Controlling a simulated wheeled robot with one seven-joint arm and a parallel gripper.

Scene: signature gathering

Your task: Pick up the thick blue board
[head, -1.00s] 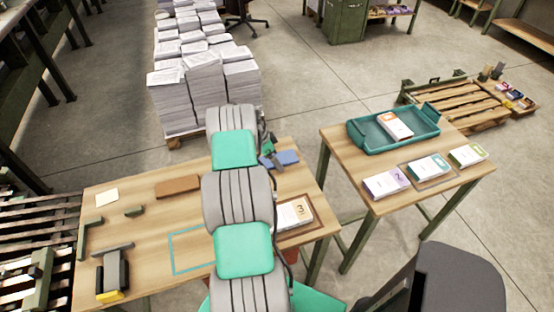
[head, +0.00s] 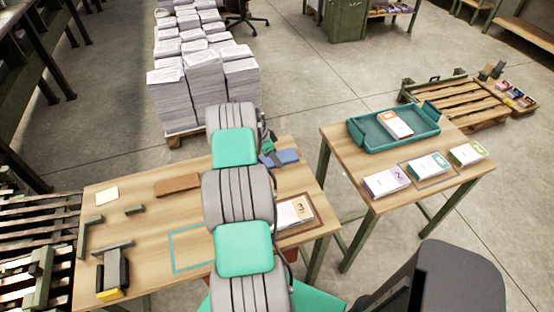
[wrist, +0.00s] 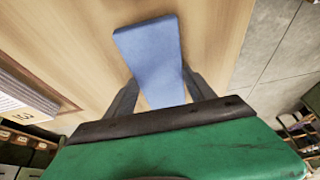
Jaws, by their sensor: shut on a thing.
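The thick blue board (head: 287,157) is at the far right edge of the wooden table, beyond the upper part of my arm. In the wrist view the blue board (wrist: 152,52) extends forward from between the two dark fingers of my gripper (wrist: 161,80). The fingers are shut on its near part, one on each side. The near end of the board is hidden behind the wrist housing. I cannot tell whether the board is clear of the table top. In the head view my arm hides most of the gripper.
The wooden table (head: 145,225) also holds a brown board (head: 178,185), a numbered paper stack (head: 293,212) in a brown frame, and dark tools at left. A second table at right bears a teal tray (head: 372,143) and several paper stacks. Tall paper piles (head: 205,90) stand behind.

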